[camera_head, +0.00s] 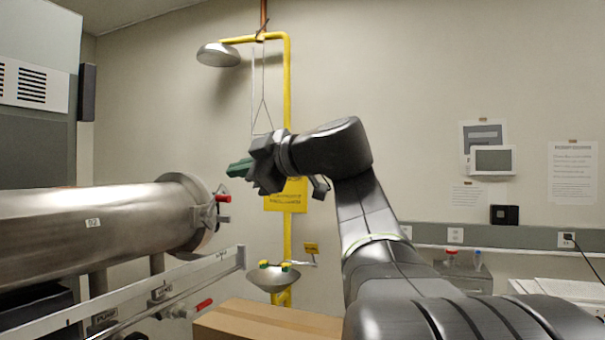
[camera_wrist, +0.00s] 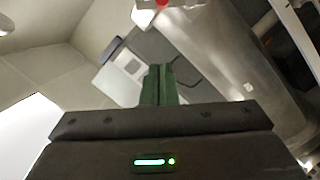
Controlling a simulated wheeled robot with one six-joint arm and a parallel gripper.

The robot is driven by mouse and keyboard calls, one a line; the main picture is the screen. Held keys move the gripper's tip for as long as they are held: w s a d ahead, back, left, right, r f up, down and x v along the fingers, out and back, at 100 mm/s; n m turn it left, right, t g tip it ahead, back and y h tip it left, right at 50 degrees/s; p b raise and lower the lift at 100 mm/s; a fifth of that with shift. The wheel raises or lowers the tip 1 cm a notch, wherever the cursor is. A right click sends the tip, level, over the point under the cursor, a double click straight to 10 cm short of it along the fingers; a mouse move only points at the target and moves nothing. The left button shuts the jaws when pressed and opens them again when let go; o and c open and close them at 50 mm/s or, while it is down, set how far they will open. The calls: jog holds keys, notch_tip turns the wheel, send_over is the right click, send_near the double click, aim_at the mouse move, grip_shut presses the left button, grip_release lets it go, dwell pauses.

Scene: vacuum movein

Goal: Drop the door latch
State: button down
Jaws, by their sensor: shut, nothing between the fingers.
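The door latch (camera_head: 222,198) has a red grip and sits at the right end of the horizontal steel chamber (camera_head: 95,222), on the flange (camera_head: 190,210). A red part (camera_wrist: 162,3) shows at the top edge of the wrist view, on the chamber's end. My gripper (camera_head: 238,168) has green fingers and is up in the air, above and to the right of the latch, apart from it. In the wrist view the green fingers (camera_wrist: 158,84) are together with nothing between them.
A white rail (camera_head: 170,285) with a red-handled lever (camera_head: 203,305) runs below the chamber. A cardboard box (camera_head: 265,322) stands at the bottom. A yellow safety shower pipe (camera_head: 287,110) and eyewash bowl (camera_head: 273,279) stand behind my arm. Open air lies between gripper and chamber.

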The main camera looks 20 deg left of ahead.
aim_at(223, 188)
jog(key=w+a+f, duration=0.1)
jog(key=a, duration=0.1)
jog(key=w+a+f, duration=0.1)
jog(key=w+a, duration=0.1)
jog(key=a, duration=0.1)
jog(key=w+a+f, duration=0.2)
jog(key=shift+a, duration=0.15)
jog(key=shift+r+p, duration=0.15)
jog(key=shift+p, duration=0.15)
jog(key=shift+w, duration=0.15)
